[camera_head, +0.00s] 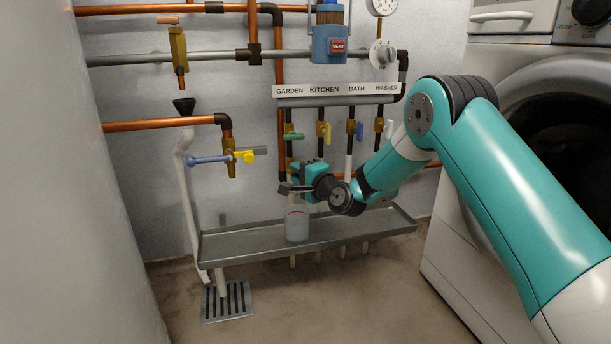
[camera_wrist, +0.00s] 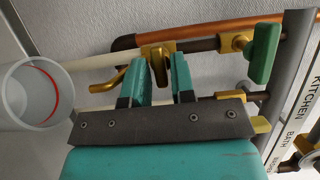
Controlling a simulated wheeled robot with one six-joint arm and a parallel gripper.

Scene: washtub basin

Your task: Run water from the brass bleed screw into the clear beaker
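The clear beaker (camera_head: 297,224) stands upright in the grey trough, below my gripper (camera_head: 288,188). In the wrist view the beaker (camera_wrist: 24,97) is at the left edge, with a red line around it. I see no water in it. My gripper's two teal fingers (camera_wrist: 168,76) are apart, with their tips at a brass fitting (camera_wrist: 157,50) on the garden line. This fitting is probably the bleed screw; my gripper hides it in the head view. A curved brass spout (camera_wrist: 108,80) points towards the beaker side. I cannot tell whether the fingers touch the brass. No stream of water shows.
The green garden handle (camera_head: 293,136) is just above my gripper, beside yellow (camera_head: 327,133), blue (camera_head: 359,130) and white handles. The trough (camera_head: 240,246) has free room on both sides of the beaker.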

